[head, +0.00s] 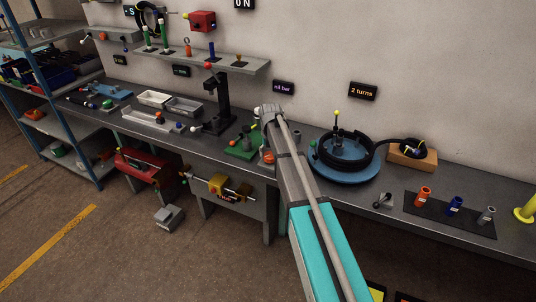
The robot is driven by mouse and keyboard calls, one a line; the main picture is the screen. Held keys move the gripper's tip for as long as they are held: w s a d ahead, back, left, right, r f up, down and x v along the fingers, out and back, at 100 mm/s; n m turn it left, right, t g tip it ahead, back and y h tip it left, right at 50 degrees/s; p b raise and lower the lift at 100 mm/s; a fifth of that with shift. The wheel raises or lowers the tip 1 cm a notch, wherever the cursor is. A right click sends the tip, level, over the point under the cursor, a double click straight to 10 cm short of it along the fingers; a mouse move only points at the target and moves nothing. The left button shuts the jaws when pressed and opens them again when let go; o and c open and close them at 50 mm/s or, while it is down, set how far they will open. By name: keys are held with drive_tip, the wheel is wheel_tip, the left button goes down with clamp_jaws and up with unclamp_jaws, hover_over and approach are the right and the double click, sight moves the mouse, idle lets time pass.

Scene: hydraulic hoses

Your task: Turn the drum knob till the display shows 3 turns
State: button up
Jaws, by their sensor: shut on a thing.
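The drum (352,178) is a round blue base on the bench with a black hose coiled on it. A yellow ball-topped knob (337,113) stands upright at its far side, and no fingers show around it. The display (363,91) on the wall above reads 2 turns. My arm, teal and grey, rises from the bottom of the head view to a grey joint left of the drum and crosses in front of the bench. I cannot make out my gripper or its fingers; what it holds does not show.
The black hose runs right to a wooden block (411,158). A small lever (383,201) and a dark mat (465,227) with several coloured fittings lie further right. Left of my arm are a green fixture (243,147), a black stand (220,105) and trays.

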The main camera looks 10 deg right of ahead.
drive_tip(key=shift+w, duration=0.15)
drive_tip(key=o, duration=1)
drive_tip(key=shift+c, duration=0.2)
